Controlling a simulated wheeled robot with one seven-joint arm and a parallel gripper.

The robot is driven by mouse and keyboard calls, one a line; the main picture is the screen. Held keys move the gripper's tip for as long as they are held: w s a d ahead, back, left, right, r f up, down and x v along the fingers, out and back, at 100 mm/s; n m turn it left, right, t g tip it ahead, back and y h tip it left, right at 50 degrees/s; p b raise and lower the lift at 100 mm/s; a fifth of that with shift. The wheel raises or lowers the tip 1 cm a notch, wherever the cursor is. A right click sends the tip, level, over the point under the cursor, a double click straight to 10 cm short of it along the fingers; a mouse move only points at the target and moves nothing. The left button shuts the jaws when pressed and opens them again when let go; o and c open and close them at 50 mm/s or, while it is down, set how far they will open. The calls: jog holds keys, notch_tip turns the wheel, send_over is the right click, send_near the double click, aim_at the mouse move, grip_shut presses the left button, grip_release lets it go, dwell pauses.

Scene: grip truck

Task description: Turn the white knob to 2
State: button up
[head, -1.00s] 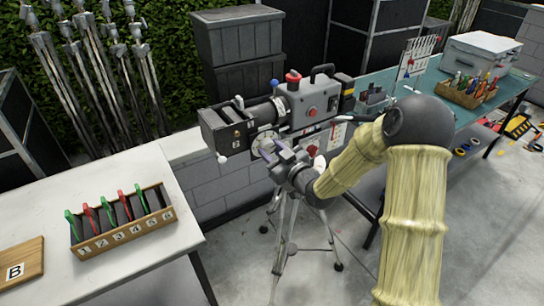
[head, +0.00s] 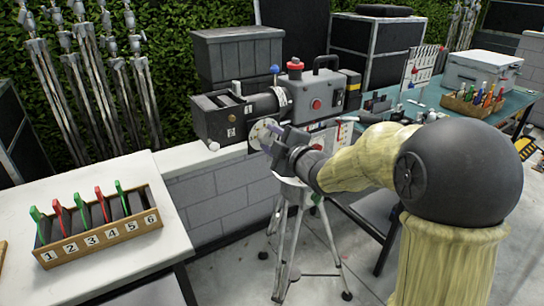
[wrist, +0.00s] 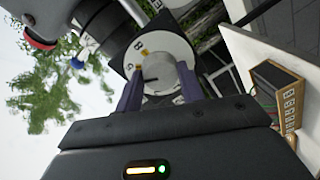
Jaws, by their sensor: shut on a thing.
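The white knob (wrist: 160,76) stands at the centre of a pale round dial with figures around its rim, too small to read surely. A dark pointer line shows on the knob's face. The dial (head: 263,132) is on the side of the grey camera rig (head: 313,95). My gripper (wrist: 160,84) is shut on the knob, with one purple finger on each side of it. In the head view my gripper (head: 270,143) meets the dial from the lower right and hides the knob and part of the dial.
A white table (head: 75,190) at left bears a wooden rack (head: 105,238) with numbered slots and red and green clips. Tripod legs (head: 290,240) stand under the rig. A green-topped bench (head: 425,105) with a white case (head: 483,72) is at right.

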jog(key=n+b, duration=0.1)
jog(key=b, duration=0.1)
jog(key=n+b, duration=0.2)
jog(key=b, duration=0.1)
jog(key=shift+f+n, duration=0.3)
jog(key=shift+f, duration=0.1)
jog(key=n+b, duration=0.3)
jog(key=b, duration=0.2)
jog(key=shift+h, duration=0.3)
jog(key=n+b, duration=0.4)
jog(key=shift+a, duration=0.1)
jog(key=shift+r+n+t+b, duration=0.2)
jog(key=shift+n+t+b, duration=0.1)
jog(key=shift+n+b, duration=1.1)
jog(key=o, duration=1)
jog(key=shift+r, duration=0.1)
jog(key=shift+c, duration=0.2)
